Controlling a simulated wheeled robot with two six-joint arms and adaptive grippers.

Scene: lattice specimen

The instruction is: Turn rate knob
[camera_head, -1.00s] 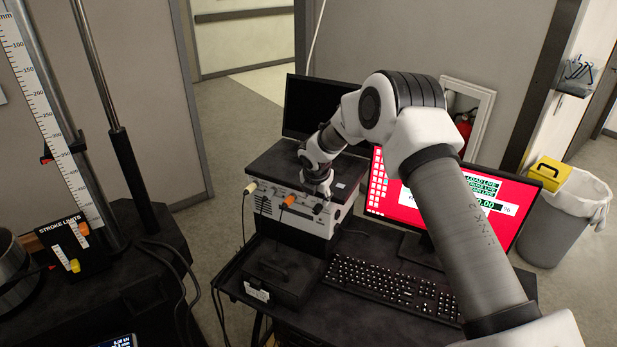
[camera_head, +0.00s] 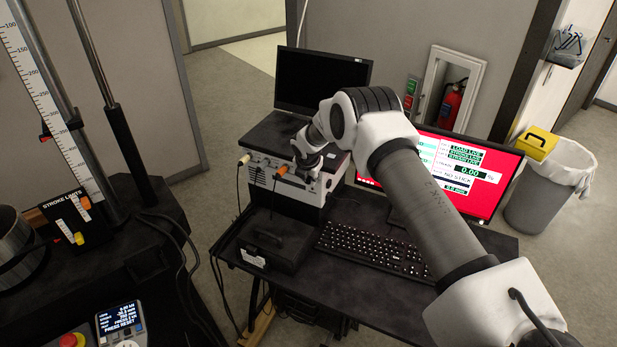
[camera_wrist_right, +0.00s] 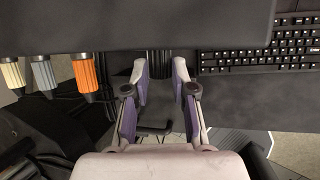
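A white instrument box (camera_head: 322,198) with a dark top stands on the black desk, its front panel facing me. No rate knob can be made out clearly on it. My right gripper (camera_head: 308,172) is at the right part of this panel. In the right wrist view the gripper (camera_wrist_right: 162,84) has its fingers apart, below the dark box edge. Something dark and ribbed (camera_wrist_right: 158,62) shows between the fingertips; I cannot tell whether it is the knob or whether they touch it. My left gripper is out of view.
White, grey and orange plugs (camera_wrist_right: 87,80) stick out left of the fingers. A keyboard (camera_head: 375,248), a black case (camera_head: 275,243) and a red screen (camera_head: 470,175) are close by. A pendant (camera_head: 120,320) with a lit display is at lower left.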

